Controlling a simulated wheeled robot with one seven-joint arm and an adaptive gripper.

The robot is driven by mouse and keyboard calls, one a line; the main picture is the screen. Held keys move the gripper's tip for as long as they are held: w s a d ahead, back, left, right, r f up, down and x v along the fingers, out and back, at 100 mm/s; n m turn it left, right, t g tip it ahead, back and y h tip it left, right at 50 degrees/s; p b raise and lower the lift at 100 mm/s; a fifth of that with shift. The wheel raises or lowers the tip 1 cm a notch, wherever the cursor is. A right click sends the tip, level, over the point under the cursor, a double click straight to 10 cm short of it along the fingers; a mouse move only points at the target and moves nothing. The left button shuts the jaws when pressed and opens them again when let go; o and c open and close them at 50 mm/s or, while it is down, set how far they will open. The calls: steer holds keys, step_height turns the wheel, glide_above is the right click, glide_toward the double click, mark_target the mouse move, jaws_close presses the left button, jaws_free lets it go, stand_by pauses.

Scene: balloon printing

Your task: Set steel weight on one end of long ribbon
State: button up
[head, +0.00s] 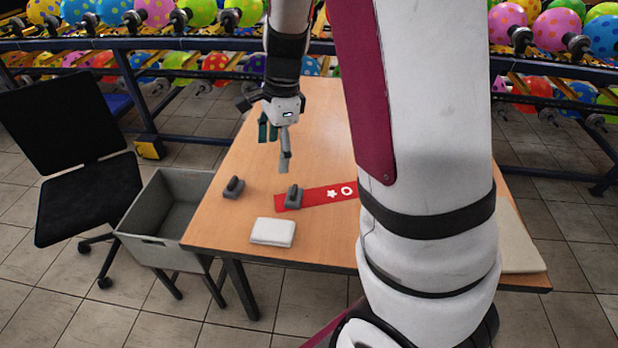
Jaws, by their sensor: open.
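The long red ribbon (325,196) with white shapes lies flat on the wooden table; its right part is hidden behind my arm. A dark grey steel weight (293,196) with a raised grip sits on the ribbon's left end. A second, similar weight (233,188) stands on bare table to the left, apart from the ribbon. My gripper (276,152) is open and empty, above the table and behind the two weights. It touches neither of them in this view.
A folded white cloth (272,232) lies near the table's front edge. A grey bin (165,215) and a black chair (75,150) stand left of the table (225,225). Racks of dotted balloons (205,12) run behind. A pale flat board (520,245) lies at right.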

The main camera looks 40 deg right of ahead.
steer(key=s+a+r+n+t, duration=0.1)
steer(key=s+a+r+n, duration=0.6)
steer(key=s+r+n, duration=0.35)
steer(key=s+a+r+n+t+h, duration=0.1)
steer(key=s+r+n, duration=0.2)
steer(key=s+n, duration=0.7)
steer(key=s, duration=0.3)
steer(key=shift+t+h, duration=0.3)
steer(key=shift+t, duration=0.1)
steer(key=shift+a, duration=0.1)
step_height(320, 180, up, 2)
steer(key=shift+w+r+p, duration=0.1)
steer(key=shift+r+p, duration=0.05)
steer(key=shift+p, duration=0.7)
